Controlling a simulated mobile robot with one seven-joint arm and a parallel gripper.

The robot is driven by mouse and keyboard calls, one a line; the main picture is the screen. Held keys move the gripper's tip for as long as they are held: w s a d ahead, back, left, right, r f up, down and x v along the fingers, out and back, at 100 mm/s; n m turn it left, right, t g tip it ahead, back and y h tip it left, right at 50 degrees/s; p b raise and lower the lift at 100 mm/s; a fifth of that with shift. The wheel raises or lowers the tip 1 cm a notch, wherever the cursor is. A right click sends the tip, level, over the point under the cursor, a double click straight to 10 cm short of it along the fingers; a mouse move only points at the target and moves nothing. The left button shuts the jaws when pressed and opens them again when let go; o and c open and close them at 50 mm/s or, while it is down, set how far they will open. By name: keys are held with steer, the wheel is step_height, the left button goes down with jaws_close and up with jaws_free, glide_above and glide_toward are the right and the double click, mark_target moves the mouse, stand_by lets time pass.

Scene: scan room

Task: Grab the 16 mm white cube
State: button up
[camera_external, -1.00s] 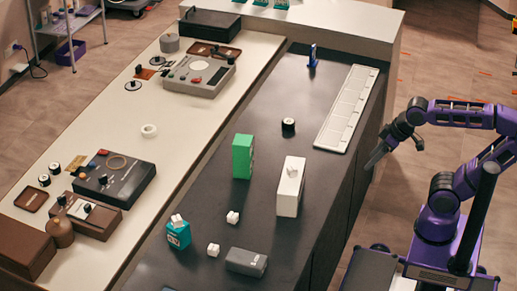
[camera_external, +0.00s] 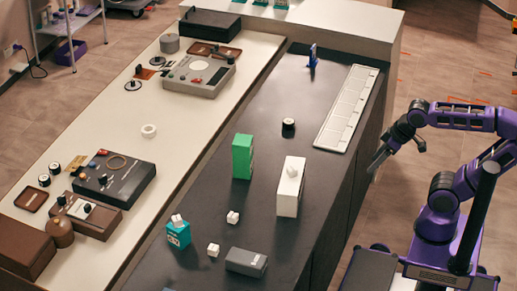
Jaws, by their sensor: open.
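Several small white cubes are in view, and I cannot tell by size which is the 16 mm one. One white cube (camera_external: 233,217) lies on the dark counter, and another white cube (camera_external: 213,250) lies nearer the front. A white piece (camera_external: 177,220) sits on the teal box (camera_external: 178,237). Another white piece (camera_external: 292,171) sits on the tall white box (camera_external: 289,195). My gripper (camera_external: 376,163) is open and appears empty, off the right edge of the dark counter, well apart from all the cubes. Its fingers are small and dark in this view.
A green box (camera_external: 242,157) stands upright behind the cubes, and a grey box (camera_external: 246,262) lies in front. A black round piece (camera_external: 288,125) and a long white tray (camera_external: 346,108) are farther back. The dark counter (camera_external: 210,190) has bare room left of the green box.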

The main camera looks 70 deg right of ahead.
steer(key=shift+o, duration=0.5)
